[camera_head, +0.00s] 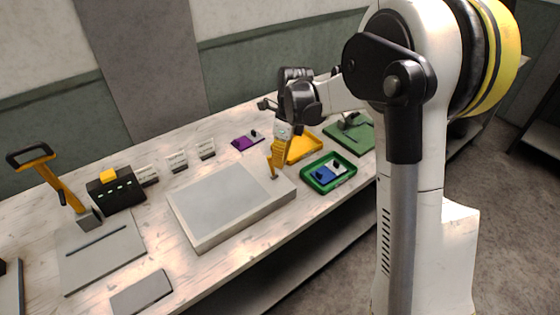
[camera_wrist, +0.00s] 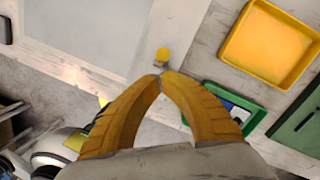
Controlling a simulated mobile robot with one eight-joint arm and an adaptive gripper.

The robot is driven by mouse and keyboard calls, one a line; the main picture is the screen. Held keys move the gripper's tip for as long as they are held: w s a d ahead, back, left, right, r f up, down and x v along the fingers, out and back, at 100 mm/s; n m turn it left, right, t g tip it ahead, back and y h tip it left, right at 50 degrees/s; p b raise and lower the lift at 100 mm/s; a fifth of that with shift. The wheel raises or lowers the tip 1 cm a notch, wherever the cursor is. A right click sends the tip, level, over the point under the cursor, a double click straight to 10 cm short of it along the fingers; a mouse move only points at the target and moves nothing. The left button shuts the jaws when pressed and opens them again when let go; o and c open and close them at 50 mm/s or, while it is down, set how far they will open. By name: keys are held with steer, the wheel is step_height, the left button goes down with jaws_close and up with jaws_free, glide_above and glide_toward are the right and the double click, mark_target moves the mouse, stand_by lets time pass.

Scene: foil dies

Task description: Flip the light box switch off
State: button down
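The light box (camera_head: 243,224) is a low pale box with a flat grey panel on top, in the middle of the bench. The panel looks dull grey, with no clear glow. In the wrist view the box (camera_wrist: 135,67) fills the upper left. Its small yellow switch (camera_wrist: 161,54) stands on the rim beside the panel. My gripper (camera_wrist: 160,76) has its yellow fingertips together, with nothing seen between them, just below the switch in that picture. Whether they touch it I cannot tell. In the head view my gripper (camera_head: 273,175) is over the box's right end and the switch is not clearly visible.
A green tray (camera_head: 327,186) with blue and white pieces and a yellow tray (camera_head: 300,147) lie close right of the box. A purple piece (camera_head: 246,142) lies behind. At left are a lever press (camera_head: 88,218) and a black box (camera_head: 117,196).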

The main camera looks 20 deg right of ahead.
steer(key=shift+r, duration=0.15)
steer(key=shift+r+p, duration=0.55)
steer(key=shift+r, duration=0.1)
steer(key=shift+d, duration=0.1)
steer(key=d+r+p, duration=0.3)
steer(key=r, duration=0.8)
steer(key=shift+s+d, duration=0.25)
steer(key=shift+d, duration=0.15)
